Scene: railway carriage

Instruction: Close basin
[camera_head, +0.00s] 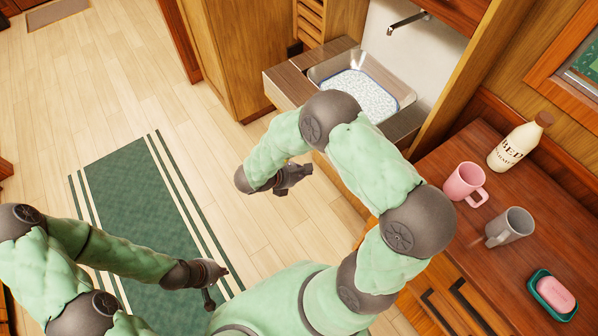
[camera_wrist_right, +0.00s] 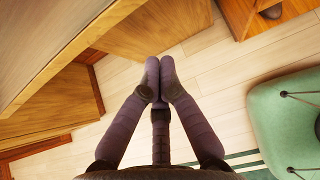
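The steel basin (camera_head: 331,66) is folded out at the upper right of the head view, in a wooden surround below a tap (camera_head: 408,21). A white, blue-speckled sheet or inlay lies in it. My right arm hides part of its near side. My right gripper (camera_head: 298,172) is apart from the basin, below and left of it, over the floor. In the right wrist view its fingertips (camera_wrist_right: 160,75) meet, with nothing visible between them. My left gripper (camera_head: 220,287) is low over the green rug, far from the basin, its fingers spread and empty.
A wooden counter (camera_head: 440,225) at the right holds a cream bottle (camera_head: 515,146), a pink mug (camera_head: 464,183), a grey mug (camera_head: 512,226) and pink soap in a green dish (camera_head: 538,284). A wooden cabinet (camera_head: 235,60) stands left of the basin. Floor at left is clear.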

